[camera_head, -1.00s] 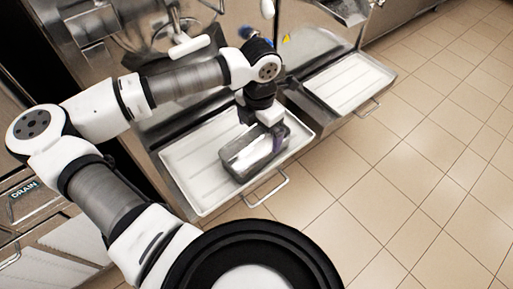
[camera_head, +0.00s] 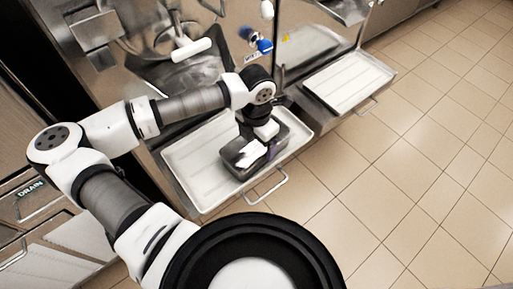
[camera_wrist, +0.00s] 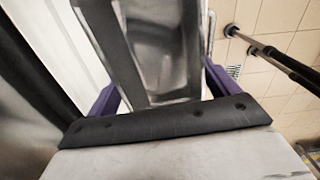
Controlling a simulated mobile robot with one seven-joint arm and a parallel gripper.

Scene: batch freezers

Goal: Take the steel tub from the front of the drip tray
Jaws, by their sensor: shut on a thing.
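The steel tub (camera_head: 280,140) is a grey, open-topped rectangular pan over the front part of the white drip tray (camera_head: 187,163). My gripper (camera_head: 258,149) is at the tub and shut on it, covering part of it. In the wrist view the tub (camera_wrist: 165,55) lies between the two purple fingers of my gripper (camera_wrist: 160,92). The tub looks roughly level and empty where its inside shows. Whether its base touches the tray cannot be told.
A second white tray (camera_head: 348,82) sits under the neighbouring machine to the right. A wire handle (camera_head: 268,188) sticks out from the drip tray's front. The freezer front (camera_head: 165,70) stands behind my arm. The tiled floor (camera_head: 420,150) on the right is clear.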

